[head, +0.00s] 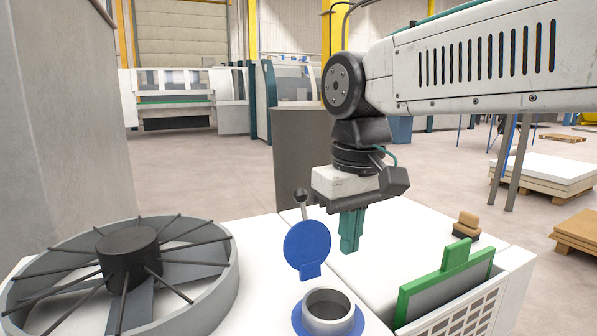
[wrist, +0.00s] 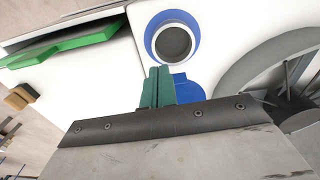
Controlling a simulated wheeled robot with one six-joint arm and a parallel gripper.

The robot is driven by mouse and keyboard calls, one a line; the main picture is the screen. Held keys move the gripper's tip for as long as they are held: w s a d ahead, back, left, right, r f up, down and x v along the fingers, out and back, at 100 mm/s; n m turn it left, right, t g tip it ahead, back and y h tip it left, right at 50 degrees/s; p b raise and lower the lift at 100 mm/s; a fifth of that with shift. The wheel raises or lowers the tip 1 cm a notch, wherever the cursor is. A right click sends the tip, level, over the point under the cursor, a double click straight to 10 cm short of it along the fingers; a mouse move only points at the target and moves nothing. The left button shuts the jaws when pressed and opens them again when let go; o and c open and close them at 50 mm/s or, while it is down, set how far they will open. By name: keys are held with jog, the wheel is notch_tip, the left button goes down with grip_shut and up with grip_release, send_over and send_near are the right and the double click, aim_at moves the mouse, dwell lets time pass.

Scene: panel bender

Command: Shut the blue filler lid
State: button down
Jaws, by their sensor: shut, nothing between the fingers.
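The blue filler lid (head: 307,249) stands open, upright on its hinge at the far side of the filler neck in the head view. The filler neck (head: 328,304) is a grey open ring on a blue base, set in the white top. In the wrist view the neck (wrist: 174,44) shows uncovered, and part of the blue lid (wrist: 187,88) shows beside the fingers, partly hidden by my gripper. My gripper (head: 350,246) has green fingers, shut and empty, pointing down. It is behind and to the right of the lid in the head view; whether it touches the lid is unclear.
A round grey fan guard (head: 226,265) lies left of the neck. A green-framed panel with a tab (head: 457,254) stands at the right edge. A small lever with a dark knob (head: 301,196) rises behind the lid. A tan-and-black block (head: 467,225) sits farther right.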

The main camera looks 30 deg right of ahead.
jog(key=w+a+r+n+g, duration=0.1)
jog(key=w+a+r, duration=0.1)
jog(key=w+r, duration=0.65)
jog(key=w+a+r+g, duration=0.1)
jog(key=w+a+r, duration=0.1)
jog(key=w+r, duration=0.65)
notch_tip(320, 180, down, 11)
jog(key=s+d, duration=0.1)
jog(key=s, duration=0.1)
jog(key=shift+s+f, duration=0.2)
jog(key=shift+s, duration=0.2)
jog(key=shift+t, duration=0.3)
